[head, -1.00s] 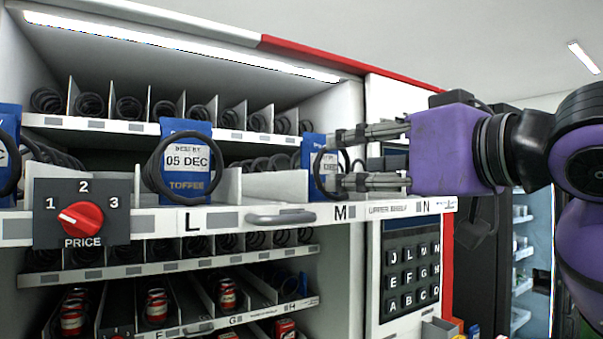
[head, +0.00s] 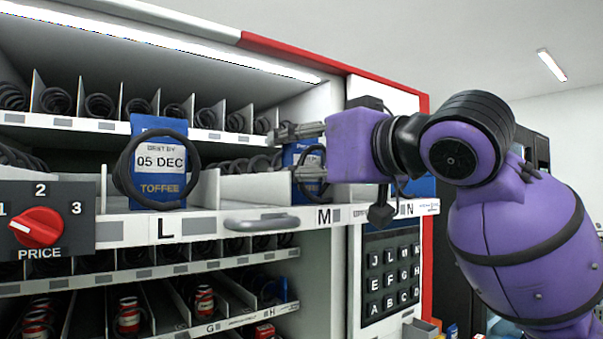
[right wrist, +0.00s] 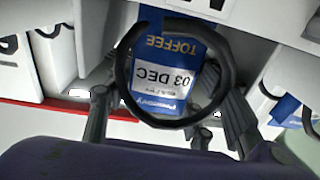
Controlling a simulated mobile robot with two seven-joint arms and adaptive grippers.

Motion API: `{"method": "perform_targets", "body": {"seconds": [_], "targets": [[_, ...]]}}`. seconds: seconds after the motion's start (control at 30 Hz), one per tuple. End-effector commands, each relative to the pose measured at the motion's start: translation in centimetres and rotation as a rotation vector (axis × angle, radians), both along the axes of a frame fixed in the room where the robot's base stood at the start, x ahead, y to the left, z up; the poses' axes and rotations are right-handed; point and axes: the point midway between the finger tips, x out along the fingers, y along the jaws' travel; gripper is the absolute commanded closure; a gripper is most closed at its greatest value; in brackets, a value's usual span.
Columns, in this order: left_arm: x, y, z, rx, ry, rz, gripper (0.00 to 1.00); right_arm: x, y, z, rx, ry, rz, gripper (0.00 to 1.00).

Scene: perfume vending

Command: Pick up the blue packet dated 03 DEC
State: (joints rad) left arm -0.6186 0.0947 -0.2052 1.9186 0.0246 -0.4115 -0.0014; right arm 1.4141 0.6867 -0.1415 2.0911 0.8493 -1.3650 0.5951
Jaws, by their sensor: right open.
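The blue packet dated 03 DEC (right wrist: 172,72) stands in the vending shelf behind a black coil ring (right wrist: 122,75). It appears upside down in the right wrist view, with TOFFEE on it. In the head view the packet (head: 291,160) is at the shelf's right end, above the letter M, and partly hidden. My right gripper (head: 296,153) is open, coming from the right, with one finger above the other near the packet. In the right wrist view its fingers (right wrist: 162,97) are on either side of the packet and ring. My left gripper is not in view.
A blue packet dated 05 DEC (head: 160,165) stands behind its own coil above L. A silver handle (head: 262,221) juts from the shelf front. A red price knob (head: 37,227) is at left. A keypad (head: 390,275) is below my right arm.

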Motion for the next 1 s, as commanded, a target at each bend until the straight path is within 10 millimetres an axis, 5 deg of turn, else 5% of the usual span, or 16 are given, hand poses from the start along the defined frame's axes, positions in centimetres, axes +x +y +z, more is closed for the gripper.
{"method": "perform_targets", "body": {"seconds": [0.17,0.43,0.77,1.0], "targets": [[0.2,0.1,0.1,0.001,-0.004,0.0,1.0,0.0,0.0,0.0,0.0,0.0,0.0,0.5],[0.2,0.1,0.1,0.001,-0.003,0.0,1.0,0.0,0.0,0.0,0.0,0.0,0.0,0.83],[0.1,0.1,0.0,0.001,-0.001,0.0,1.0,0.0,0.0,0.4,0.001,0.001,0.0,0.83],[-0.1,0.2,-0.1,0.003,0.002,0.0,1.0,-0.2,-0.4,3.8,0.001,-0.003,-0.002,0.83]]}}
